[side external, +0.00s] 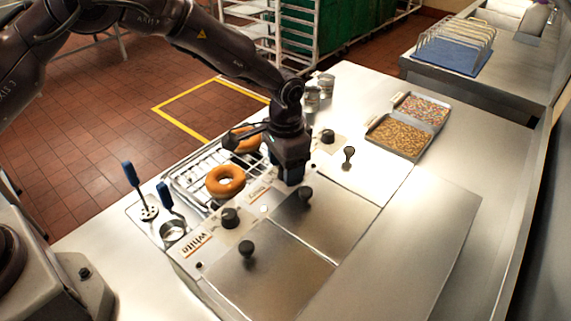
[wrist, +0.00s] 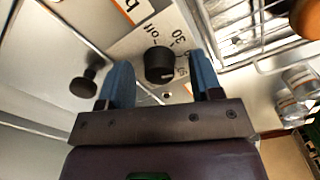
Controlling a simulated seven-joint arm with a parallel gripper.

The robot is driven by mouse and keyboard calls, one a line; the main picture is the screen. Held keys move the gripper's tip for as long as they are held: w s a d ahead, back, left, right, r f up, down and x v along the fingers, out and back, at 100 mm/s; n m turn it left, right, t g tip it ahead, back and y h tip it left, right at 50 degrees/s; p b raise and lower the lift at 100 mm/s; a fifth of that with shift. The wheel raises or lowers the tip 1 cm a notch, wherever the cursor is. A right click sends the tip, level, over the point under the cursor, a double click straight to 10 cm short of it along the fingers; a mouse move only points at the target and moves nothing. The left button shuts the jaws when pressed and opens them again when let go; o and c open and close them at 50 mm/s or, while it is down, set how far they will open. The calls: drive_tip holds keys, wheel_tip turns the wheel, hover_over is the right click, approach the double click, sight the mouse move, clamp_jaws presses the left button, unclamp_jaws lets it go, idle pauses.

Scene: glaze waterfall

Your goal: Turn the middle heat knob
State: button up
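The middle heat knob (wrist: 158,65) is black and round, with a white pointer mark. It sits on a pale dial plate (wrist: 140,42) printed with "off" and "30". My gripper (wrist: 160,72) is open, with one blue finger on each side of the knob in the wrist view. Gaps show between the knob and both fingers. In the side view, my gripper (side external: 290,176) points down over the middle of the control strip and hides the middle knob. The left heat knob (side external: 230,217) and the right heat knob (side external: 328,135) are in plain sight there.
Black lid handles stand near the knobs, including the middle one (side external: 305,193), also in the wrist view (wrist: 85,87). A wire rack (side external: 190,182) holds donuts (side external: 225,181) beside my gripper. Topping trays (side external: 398,138) lie at the back right. The front right counter is clear.

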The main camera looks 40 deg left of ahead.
idle(0.4)
drive_tip(key=n, duration=1.4)
drive_tip(key=shift+f, duration=0.1)
drive_tip(key=n, duration=0.3)
wheel_tip(320, 180, up, 13)
drive_tip(key=n, duration=0.1)
drive_tip(key=s+a+r+m, duration=0.3)
drive_tip(key=s+m, duration=0.1)
drive_tip(key=s, duration=0.3)
drive_tip(key=s+a+r+m+t, duration=0.1)
drive_tip(key=s+a+r+m, duration=0.2)
drive_tip(key=s+m, duration=0.2)
drive_tip(key=s+a+r+m+t+h, duration=0.1)
drive_tip(key=s+a+r+m, duration=0.2)
drive_tip(key=s, duration=0.5)
drive_tip(key=shift+s+a+r+m, duration=0.3)
drive_tip(key=shift+a+m, duration=0.2)
drive_tip(key=shift+m, duration=0.2)
